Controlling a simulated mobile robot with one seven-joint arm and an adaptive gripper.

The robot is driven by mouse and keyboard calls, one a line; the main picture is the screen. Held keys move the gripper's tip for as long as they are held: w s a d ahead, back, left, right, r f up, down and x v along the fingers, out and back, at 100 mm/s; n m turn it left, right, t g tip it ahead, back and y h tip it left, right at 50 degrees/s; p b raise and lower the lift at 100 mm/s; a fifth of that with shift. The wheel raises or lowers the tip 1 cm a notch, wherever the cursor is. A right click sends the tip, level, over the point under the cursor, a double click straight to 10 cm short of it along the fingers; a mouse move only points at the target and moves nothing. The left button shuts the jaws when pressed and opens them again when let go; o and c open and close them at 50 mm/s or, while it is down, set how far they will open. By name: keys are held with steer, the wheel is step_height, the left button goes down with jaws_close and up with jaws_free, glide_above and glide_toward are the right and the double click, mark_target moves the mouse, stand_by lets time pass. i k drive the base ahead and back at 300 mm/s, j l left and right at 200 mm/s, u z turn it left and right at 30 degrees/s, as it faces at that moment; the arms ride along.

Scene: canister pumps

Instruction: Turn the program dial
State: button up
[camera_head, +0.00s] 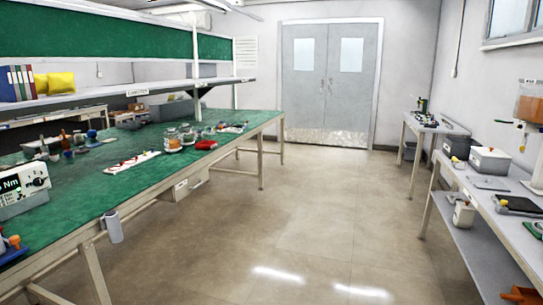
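No dial is labelled clearly enough here for me to tell which one is the program dial. A grey and white instrument (22,188) with a dark display reading "Nm" stands on the green bench at the left edge. Small knobs (39,175) show on its front; their settings are too small to read. My gripper is not in view.
The green workbench (75,212) at left carries jars (172,138), a white strip (132,162) and small parts. Grey side tables (473,187) at right hold boxes (490,159). The floor (290,215) between is clear up to the double doors (330,80).

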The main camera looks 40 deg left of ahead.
mark_target(37, 182)
steer(key=i+j+u, duration=0.1)
steer(key=j+u, duration=0.2)
steer(key=u, duration=0.15)
steer(key=i+j+u, duration=0.1)
steer(key=j+u, duration=0.3)
steer(key=i+j+u, duration=0.2)
steer(key=u, duration=0.15)
steer(key=i+j+u, duration=0.55)
steer(key=i, duration=0.2)
steer(key=i+j+u, duration=0.2)
steer(key=i, duration=0.2)
